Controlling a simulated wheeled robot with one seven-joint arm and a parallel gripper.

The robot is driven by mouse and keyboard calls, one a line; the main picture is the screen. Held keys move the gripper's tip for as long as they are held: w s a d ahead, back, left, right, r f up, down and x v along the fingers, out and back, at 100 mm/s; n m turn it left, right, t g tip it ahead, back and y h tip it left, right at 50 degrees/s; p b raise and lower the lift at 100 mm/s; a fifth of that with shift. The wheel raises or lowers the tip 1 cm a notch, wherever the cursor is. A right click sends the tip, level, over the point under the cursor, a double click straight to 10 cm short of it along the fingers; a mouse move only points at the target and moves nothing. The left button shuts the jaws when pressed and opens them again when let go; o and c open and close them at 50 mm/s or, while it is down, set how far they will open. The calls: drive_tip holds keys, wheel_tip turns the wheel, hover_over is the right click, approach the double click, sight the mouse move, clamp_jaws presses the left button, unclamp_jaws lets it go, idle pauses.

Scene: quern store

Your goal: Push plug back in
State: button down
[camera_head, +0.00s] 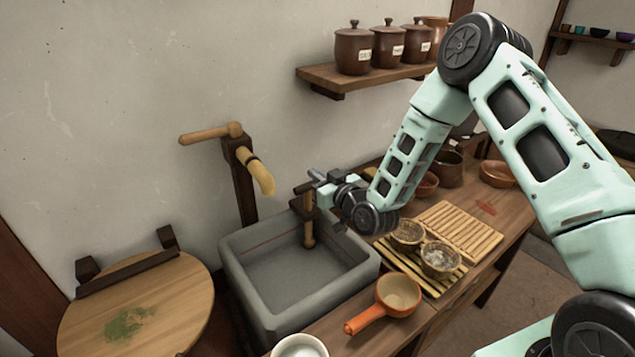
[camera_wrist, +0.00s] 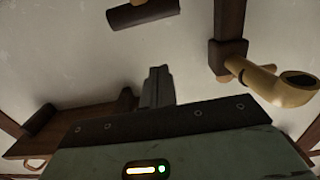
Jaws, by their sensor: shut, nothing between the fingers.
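An upright wooden peg (camera_head: 309,230) with a rounded lower end shows at the back right of the grey stone basin (camera_head: 247,315). It may be the plug; whether it is seated in anything I cannot tell. My gripper (camera_head: 316,178) is at the peg's upper end, above the basin's back right rim, and partly hides it. Touching or apart I cannot tell. In the wrist view the fingers (camera_wrist: 157,88) are shut together and empty. A dark wooden cylinder (camera_wrist: 143,13) shows beyond them, apart from the tips in the picture.
A wooden tap with a pale curved spout (camera_head: 258,172) rises behind the basin; its spout shows right in the wrist view (camera_wrist: 271,82). A round wooden board (camera_head: 185,295) stands left. Bowls (camera_head: 440,257), slatted racks (camera_head: 460,228) and an orange-handled pan (camera_head: 397,295) crowd the bench right.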

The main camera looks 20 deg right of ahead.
drive_tip(key=b+v, duration=0.2)
drive_tip(key=v, duration=0.6)
drive_tip(key=shift+s+d, duration=0.25)
drive_tip(key=shift+s, duration=0.05)
drive_tip(key=shift+f, duration=0.1)
drive_tip(key=s+a+r+n+g, duration=0.2)
drive_tip(key=s+a+n+g, duration=0.2)
drive_tip(key=s+a+g, duration=0.6)
drive_tip(key=s+r+g+h, duration=0.2)
drive_tip(key=s+r+g, duration=0.1)
drive_tip(key=s, duration=0.8)
drive_tip(key=s+r+g+h, duration=0.2)
drive_tip(key=s+r+g, duration=0.1)
drive_tip(key=s, duration=0.9)
drive_tip(key=shift+d+g+h, duration=0.25)
drive_tip(key=shift+g+h, duration=0.15)
